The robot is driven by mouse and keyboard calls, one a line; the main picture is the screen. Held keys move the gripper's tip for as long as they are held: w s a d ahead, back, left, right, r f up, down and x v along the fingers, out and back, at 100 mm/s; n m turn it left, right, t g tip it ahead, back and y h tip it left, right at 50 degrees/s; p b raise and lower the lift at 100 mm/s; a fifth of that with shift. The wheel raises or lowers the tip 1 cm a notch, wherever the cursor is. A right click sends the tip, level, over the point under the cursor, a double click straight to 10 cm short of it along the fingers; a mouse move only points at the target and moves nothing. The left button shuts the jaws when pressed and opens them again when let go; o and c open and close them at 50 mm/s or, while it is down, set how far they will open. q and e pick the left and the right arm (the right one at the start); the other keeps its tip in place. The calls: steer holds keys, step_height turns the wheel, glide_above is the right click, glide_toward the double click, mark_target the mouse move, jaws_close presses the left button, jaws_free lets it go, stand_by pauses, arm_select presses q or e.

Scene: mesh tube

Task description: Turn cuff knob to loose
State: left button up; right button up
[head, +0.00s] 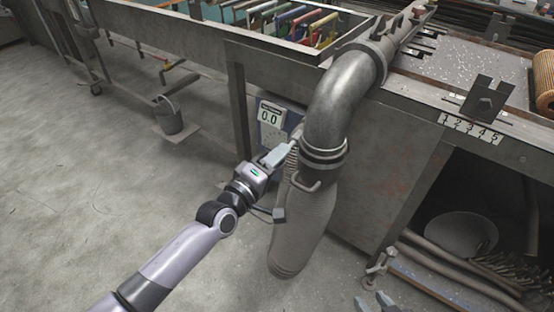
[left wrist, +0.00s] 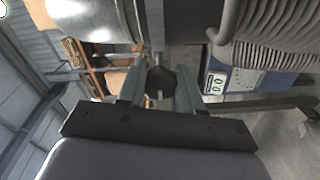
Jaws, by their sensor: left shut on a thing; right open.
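The metal elbow duct (head: 335,110) bends down into a cuff (head: 323,152) above a grey ribbed mesh tube (head: 300,235). My left gripper (head: 287,152) is at the left side of the cuff. In the left wrist view a dark faceted cuff knob (left wrist: 161,82) sits between the fingers of my left gripper (left wrist: 160,90), which is shut on it. In the head view the knob is hidden by the gripper.
A bucket (head: 168,115) stands on the floor at left. A workbench (head: 480,140) with a lower shelf is at right. The left floor is mostly open.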

arm_select(q)
steer(key=shift+s+d+f, duration=0.1)
steer(key=shift+s+d, duration=0.05)
steer(key=shift+d, duration=0.05)
steer(key=o, duration=1)
steer(key=shift+o, duration=0.2)
steer(key=shift+a, duration=0.1)
steer(key=v, duration=0.7)
steer(key=s+a+f+m+g+y+p, duration=0.1)
steer(key=s+a+f+m+g+y, duration=0.1)
steer(key=s+a+f+m+y, duration=0.2)
steer(key=s+a+f+m+g+y+p, duration=0.1)
steer(key=s+a+f+m+y, duration=0.3)
steer(key=s+a+f, duration=0.6)
steer(key=s+a+m+g, duration=0.1)
steer(key=s+a+m, duration=0.1)
steer(key=s, duration=0.4)
steer(key=shift+a+f, duration=0.2)
steer(key=shift+f, duration=0.2)
